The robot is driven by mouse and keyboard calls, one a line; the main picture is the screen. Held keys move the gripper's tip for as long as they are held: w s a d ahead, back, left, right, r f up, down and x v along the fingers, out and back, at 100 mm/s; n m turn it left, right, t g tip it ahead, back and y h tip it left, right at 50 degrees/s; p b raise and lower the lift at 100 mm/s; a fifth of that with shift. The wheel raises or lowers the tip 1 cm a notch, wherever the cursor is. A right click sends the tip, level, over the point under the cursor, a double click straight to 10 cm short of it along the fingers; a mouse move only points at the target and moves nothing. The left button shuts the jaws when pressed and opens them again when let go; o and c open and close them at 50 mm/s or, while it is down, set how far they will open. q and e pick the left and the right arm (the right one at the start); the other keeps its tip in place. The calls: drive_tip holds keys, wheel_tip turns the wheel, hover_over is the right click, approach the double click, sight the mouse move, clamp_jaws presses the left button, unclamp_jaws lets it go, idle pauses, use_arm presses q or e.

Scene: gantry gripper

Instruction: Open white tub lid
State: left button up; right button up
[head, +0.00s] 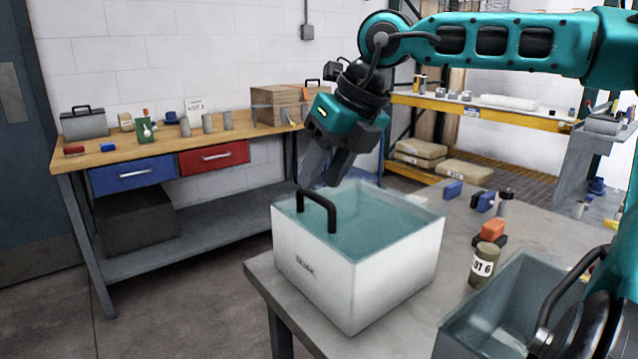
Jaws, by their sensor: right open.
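The white tub (345,283) stands upright on the near grey table, with dark lettering on its front side. Its teal see-through lid (375,218) lies on top and looks closed. A black arched handle (319,206) rises from the lid's left part. My right gripper (323,178) comes down from above, with its fingers pointing down over the far left part of the lid, close to the handle. It is open and appears empty. Whether a finger touches the lid or handle I cannot tell. My left gripper does not show.
On the near table (540,228), right of the tub, stand a labelled jar (486,266), an orange block (492,231) and blue blocks (453,190). A see-through bin (490,300) sits at the lower right. A wooden workbench (130,155) with drawers stands at the back left.

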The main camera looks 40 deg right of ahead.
drive_tip(key=shift+x, duration=1.1)
clamp_jaws()
